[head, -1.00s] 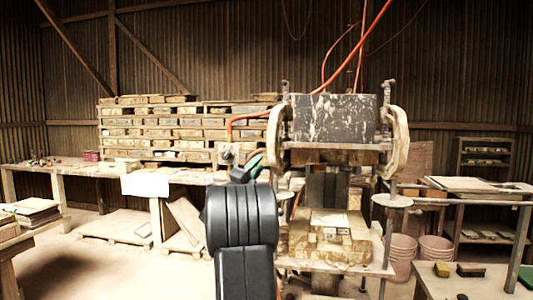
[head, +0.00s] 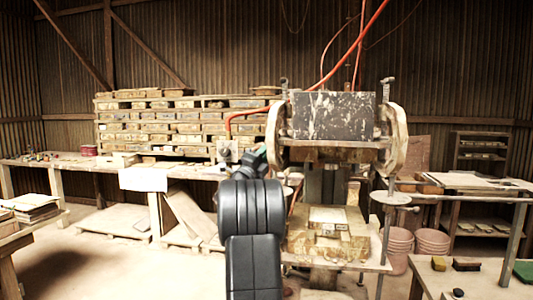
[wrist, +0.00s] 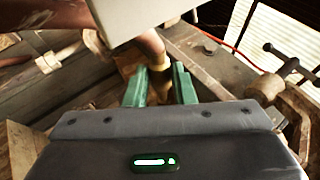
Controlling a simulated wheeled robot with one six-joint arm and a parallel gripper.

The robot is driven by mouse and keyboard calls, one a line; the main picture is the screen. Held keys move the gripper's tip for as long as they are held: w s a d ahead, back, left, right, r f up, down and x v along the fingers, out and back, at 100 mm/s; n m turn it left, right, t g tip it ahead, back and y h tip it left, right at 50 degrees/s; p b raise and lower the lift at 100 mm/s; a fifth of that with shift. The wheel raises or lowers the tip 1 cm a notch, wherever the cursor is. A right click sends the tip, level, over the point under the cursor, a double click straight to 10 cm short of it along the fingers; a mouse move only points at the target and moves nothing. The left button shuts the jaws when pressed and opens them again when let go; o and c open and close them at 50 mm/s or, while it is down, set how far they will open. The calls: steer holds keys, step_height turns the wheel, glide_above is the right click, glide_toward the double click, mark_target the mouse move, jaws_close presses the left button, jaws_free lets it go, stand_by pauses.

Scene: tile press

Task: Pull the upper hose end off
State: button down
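The press (head: 333,116) stands at centre right in the head view. An orange-red hose (head: 250,113) bends down to a pale block (head: 228,151) on the press's left side. In the wrist view a reddish-brown hose (wrist: 151,47) ends in a brass-coloured fitting (wrist: 160,79). My gripper (wrist: 160,82) has its two green fingers apart, one on each side of the fitting, with visible gaps. I cannot tell whether this is the upper hose end. In the head view my gripper (head: 252,163) is beside the press's left side, partly hidden by my arm.
A grey block (wrist: 155,8) hangs close above the fingers in the wrist view. A metal clamp screw (wrist: 285,72) stands at right. A second pale fitting (wrist: 48,62) is at left. In the head view, stacked moulds (head: 180,125) stand behind and buckets (head: 432,242) at right.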

steer(key=a, duration=0.1)
steer(key=a+p, duration=0.1)
steer(key=a, duration=0.1)
steer(key=shift+w+a, duration=0.1)
steer(key=shift+w, duration=0.2)
steer(key=c, duration=1.5)
jaws_free()
steer(key=shift+a, duration=0.15)
